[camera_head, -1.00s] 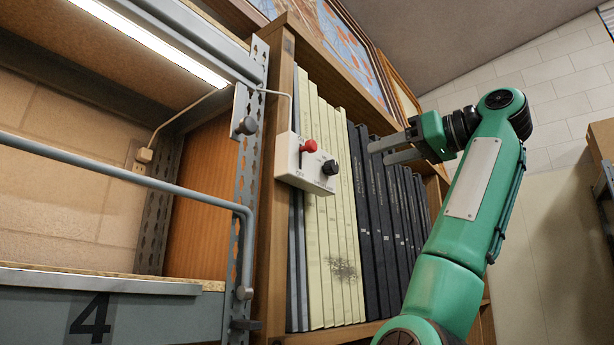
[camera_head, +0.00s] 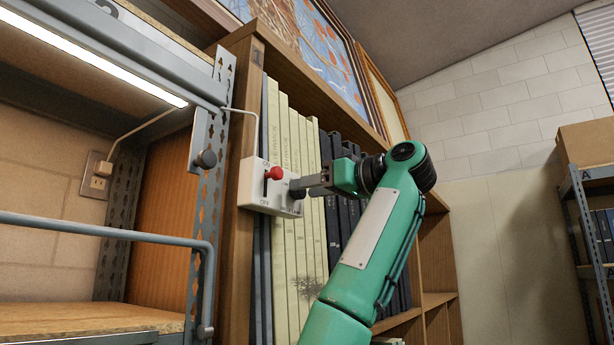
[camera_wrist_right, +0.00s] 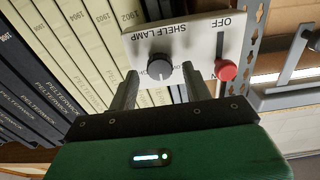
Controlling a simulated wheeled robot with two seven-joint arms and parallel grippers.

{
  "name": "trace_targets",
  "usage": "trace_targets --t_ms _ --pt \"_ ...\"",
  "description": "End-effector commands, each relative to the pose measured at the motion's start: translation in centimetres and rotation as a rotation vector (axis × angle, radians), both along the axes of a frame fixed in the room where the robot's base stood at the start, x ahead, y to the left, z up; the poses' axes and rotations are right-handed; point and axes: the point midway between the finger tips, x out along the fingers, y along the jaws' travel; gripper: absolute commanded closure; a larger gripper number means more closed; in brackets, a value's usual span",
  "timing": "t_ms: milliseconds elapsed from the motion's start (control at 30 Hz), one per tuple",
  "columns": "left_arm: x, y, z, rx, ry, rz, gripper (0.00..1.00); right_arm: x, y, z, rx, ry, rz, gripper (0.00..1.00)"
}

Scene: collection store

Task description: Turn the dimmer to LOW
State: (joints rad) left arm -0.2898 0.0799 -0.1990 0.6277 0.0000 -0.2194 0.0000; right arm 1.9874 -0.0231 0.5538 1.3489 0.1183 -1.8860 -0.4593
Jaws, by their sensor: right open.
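The white lamp control box (camera_head: 257,197) is fixed on the side of the wooden bookcase. It carries a red-knobbed lever (camera_head: 274,173) and a dark round dimmer knob (camera_head: 297,187). The right wrist view shows the box upside down, with the dimmer knob (camera_wrist_right: 159,68), the red knob (camera_wrist_right: 226,70) and the words SHELF LAMP and OFF. My right gripper (camera_head: 308,184) is open, its fingers reaching to the dimmer. In the wrist view the fingers (camera_wrist_right: 160,88) lie on either side of the knob; contact cannot be told. My left gripper is out of view.
Cream and dark book spines (camera_head: 290,240) stand in the bookcase right behind the box. A metal shelf upright (camera_head: 207,190) and a grey rail (camera_head: 100,228) are to the left. A lit lamp tube (camera_head: 90,55) hangs under the upper shelf.

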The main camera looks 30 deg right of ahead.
Motion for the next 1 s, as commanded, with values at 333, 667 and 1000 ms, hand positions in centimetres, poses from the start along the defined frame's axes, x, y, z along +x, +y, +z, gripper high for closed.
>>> trace_targets --t_ms 333,667,1000 --pt "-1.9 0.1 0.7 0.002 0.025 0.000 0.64 1.3 0.5 -0.1 0.000 0.000 0.000 0.50" --pt "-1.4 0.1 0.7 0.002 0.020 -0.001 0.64 1.3 0.5 -0.1 0.000 0.000 -0.001 0.86" --pt "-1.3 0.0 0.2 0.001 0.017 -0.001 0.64 1.3 0.4 -0.2 -0.025 -0.010 -0.003 0.94"
